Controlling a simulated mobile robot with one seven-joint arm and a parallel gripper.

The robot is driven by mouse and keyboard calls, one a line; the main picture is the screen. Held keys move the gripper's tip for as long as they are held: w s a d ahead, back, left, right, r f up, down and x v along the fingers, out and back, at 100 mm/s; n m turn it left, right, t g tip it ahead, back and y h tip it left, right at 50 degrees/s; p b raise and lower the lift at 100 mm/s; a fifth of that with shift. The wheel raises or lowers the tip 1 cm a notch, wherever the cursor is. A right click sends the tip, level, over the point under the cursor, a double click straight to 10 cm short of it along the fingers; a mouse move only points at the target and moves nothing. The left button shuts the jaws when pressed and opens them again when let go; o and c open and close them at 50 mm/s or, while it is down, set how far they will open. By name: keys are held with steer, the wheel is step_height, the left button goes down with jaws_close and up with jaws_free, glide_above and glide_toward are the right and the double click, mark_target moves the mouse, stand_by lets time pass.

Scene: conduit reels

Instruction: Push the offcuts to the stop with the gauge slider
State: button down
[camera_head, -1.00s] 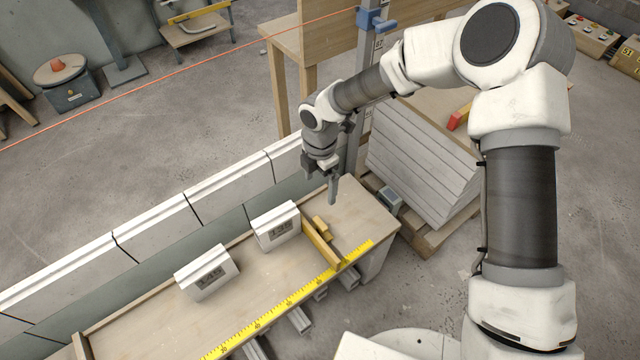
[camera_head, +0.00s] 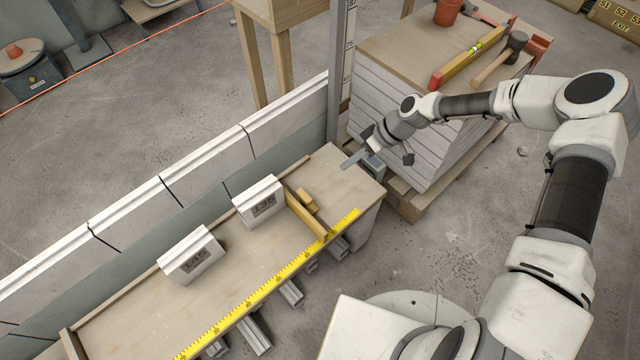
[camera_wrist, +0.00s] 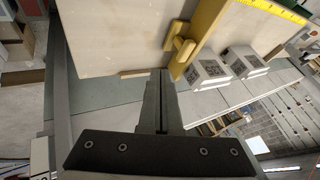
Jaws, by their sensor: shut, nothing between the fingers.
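The yellow gauge slider (camera_head: 306,215) with its wooden handle (camera_head: 308,200) stands across the bench (camera_head: 235,265), to the right of two pale offcuts. The nearer offcut (camera_head: 260,203) is close to the slider; I cannot tell whether they touch. The other offcut (camera_head: 190,256) sits farther left, with a gap between them. A wooden strip at the bench's left end (camera_head: 72,345) looks like the stop. My gripper (camera_head: 346,165) is shut and empty at the bench's right end, on the handle side of the slider (camera_wrist: 207,32). The wrist view shows my fingertips (camera_wrist: 159,74) below the handle.
A yellow tape (camera_head: 270,285) runs along the bench's front edge. A panel wall (camera_head: 205,165) lines its back, and a grey post (camera_head: 341,70) stands behind its right end. A stack of boards (camera_head: 378,88) carrying tools is beyond my gripper.

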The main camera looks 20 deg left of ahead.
steer(key=b+x, duration=0.2)
steer(key=x, duration=0.7)
steer(key=shift+s+a+f, duration=0.1)
steer(key=shift+f, duration=0.25)
steer(key=s, duration=0.1)
steer(key=s+a, duration=0.1)
steer(key=shift+s+a+f+b, duration=0.1)
steer(key=shift+s+a+b, duration=0.2)
steer(key=shift+s+b, duration=0.1)
steer(key=shift+s+a, duration=0.25)
steer(key=shift+s, duration=0.1)
steer(key=shift+s, duration=0.1)
steer(key=s+a, duration=0.6)
steer(key=s, duration=0.5)
steer(key=s+a, duration=0.6)
steer(key=s, duration=0.6)
steer(key=s+a, duration=0.6)
steer(key=s, duration=0.5)
steer(key=shift+s+b, duration=0.3)
steer(key=shift+b, duration=0.05)
steer(key=shift+w, duration=0.1)
